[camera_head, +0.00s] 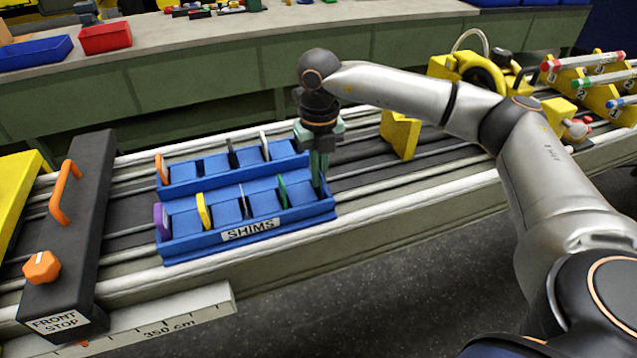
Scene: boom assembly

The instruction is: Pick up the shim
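A blue tray (184,247) labelled SHIMS lies on the rails at the centre left. Its slots hold several thin upright shims. The front row shows a purple shim (161,220), a yellow shim (203,209), a dark shim (243,201) and a green shim (282,192). The back row shows an orange shim (162,168), a black shim (232,154) and a white shim (265,146). My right gripper (319,186) points down at the tray's right end, right of the green shim. Its fingers look close together; anything between them is hidden. My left gripper is not in view.
A black front stop (80,215) with orange handles stands left of the tray. A yellow block (400,134) and yellow clamp (470,72) stand to the right. A bench with red bin (105,38) and blue bin (35,53) runs behind.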

